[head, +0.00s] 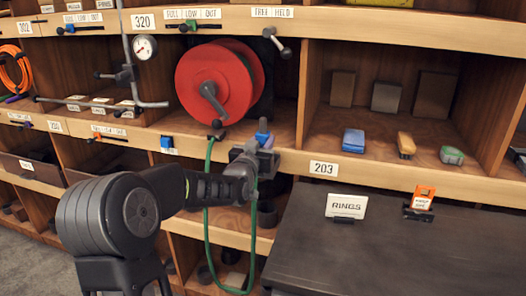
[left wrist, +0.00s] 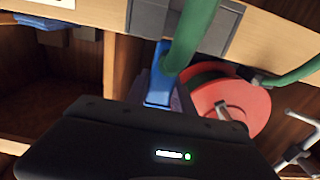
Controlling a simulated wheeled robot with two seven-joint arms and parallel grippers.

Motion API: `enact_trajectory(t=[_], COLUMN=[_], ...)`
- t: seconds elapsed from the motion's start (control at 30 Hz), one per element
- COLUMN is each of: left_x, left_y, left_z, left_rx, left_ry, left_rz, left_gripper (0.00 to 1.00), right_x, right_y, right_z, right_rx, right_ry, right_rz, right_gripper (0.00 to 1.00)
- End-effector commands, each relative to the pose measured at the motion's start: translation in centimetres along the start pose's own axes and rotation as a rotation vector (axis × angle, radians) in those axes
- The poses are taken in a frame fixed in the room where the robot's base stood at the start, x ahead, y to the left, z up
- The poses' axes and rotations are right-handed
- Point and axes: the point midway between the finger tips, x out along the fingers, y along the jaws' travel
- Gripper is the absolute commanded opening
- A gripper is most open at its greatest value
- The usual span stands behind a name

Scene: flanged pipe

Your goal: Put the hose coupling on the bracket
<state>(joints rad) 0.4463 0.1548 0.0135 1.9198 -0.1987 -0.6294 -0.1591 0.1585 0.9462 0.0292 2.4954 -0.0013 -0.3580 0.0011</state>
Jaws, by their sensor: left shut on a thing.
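My left gripper (head: 262,152) is at the front edge of the shelf, just right of and below the red reel. It is shut on the hose coupling (head: 264,138), a small blue-violet piece at the end of a green hose (head: 208,200). The hose hangs in a long loop from the reel and rises to the gripper. In the left wrist view the blue part (left wrist: 157,75) sits at the jaws beside the green hose (left wrist: 192,35). A grey plate (left wrist: 150,17) on the shelf edge shows behind the hose; I cannot tell whether it is the bracket. My right gripper is not in view.
The red reel (head: 208,82) stands in the bay behind. The bay to the right holds a blue block (head: 353,140), a tan brush (head: 405,145) and a green-grey piece (head: 452,155). A dark table (head: 400,250) with a RINGS sign (head: 346,206) stands at front right.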

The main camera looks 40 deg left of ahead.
Motion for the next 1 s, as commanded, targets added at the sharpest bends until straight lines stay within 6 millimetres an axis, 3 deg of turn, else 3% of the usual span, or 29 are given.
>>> enact_trajectory(t=[0.2, 0.67, 0.7, 0.93, 1.0], left_x=[0.0, 0.0, 0.0, 0.0, 0.0], left_y=[0.0, 0.0, 0.0, 0.0, 0.0], left_z=[2.9, 3.5, 3.5, 3.4, 3.4], left_rx=[0.0, 0.0, 0.0, 0.0, 0.0], left_ry=[-0.003, 0.001, -0.002, -0.002, -0.002], left_rz=[0.001, 0.001, 0.001, 0.001, 0.001], left_gripper=[0.0, 0.0, 0.31, 0.5, 0.51], right_x=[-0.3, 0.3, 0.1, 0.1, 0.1], right_y=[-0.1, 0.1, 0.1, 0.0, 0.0], right_z=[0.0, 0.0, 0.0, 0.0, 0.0], right_rx=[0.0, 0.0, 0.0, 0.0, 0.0], right_ry=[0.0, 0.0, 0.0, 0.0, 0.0], right_rz=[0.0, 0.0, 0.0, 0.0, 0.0], right_gripper=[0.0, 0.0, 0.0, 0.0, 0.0])
